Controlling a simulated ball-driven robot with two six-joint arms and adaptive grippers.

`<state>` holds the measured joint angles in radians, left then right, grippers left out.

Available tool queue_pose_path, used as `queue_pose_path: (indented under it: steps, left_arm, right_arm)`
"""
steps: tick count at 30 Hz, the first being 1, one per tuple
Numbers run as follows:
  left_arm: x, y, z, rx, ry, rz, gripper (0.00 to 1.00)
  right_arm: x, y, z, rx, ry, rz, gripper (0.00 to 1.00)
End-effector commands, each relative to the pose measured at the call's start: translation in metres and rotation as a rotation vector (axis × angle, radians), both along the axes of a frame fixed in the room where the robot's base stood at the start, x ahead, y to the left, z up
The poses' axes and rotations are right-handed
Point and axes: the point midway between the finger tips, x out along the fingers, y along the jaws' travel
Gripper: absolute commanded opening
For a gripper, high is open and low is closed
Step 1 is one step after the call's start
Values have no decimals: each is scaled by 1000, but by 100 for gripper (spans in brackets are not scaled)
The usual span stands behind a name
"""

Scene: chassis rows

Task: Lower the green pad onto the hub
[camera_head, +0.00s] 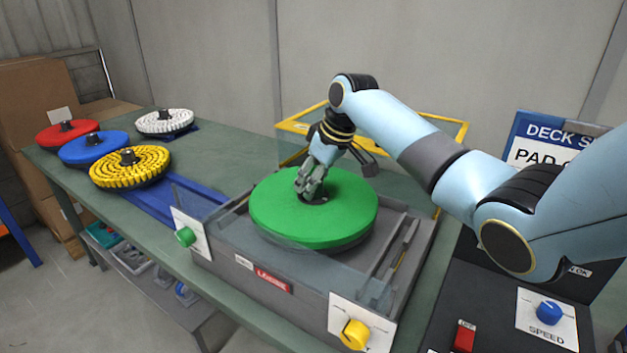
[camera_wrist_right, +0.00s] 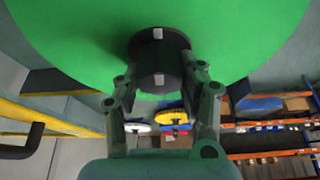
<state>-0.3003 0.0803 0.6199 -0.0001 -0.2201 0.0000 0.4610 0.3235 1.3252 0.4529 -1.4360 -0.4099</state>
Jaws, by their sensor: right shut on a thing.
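The green pad (camera_head: 345,215) is a round disc over the grey deck tray in the middle of the head view. It also fills the top of the right wrist view (camera_wrist_right: 75,30). My right gripper (camera_head: 311,191) is shut on the dark knob at the pad's centre; the knob (camera_wrist_right: 159,62) shows between its fingers in the wrist view. The pad looks roughly level. The hub is hidden beneath the pad, and I cannot tell whether the pad touches it. My left gripper is not in view.
Red (camera_head: 67,133), blue (camera_head: 93,147), yellow (camera_head: 130,167) and white (camera_head: 165,121) pads lie on the green bench at the left. The tray (camera_head: 225,262) has green and yellow knobs. A yellow frame (camera_head: 440,125) stands behind it. A control panel (camera_head: 545,315) is at the right.

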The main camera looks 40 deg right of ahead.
Motion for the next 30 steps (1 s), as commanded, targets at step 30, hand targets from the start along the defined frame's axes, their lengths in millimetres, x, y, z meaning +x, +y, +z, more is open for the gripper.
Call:
queue_pose_path:
  steps: [30]
  left_arm:
    - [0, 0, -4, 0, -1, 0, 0]
  right_arm:
    - [1, 0, -14, 0, -4, 1, 0]
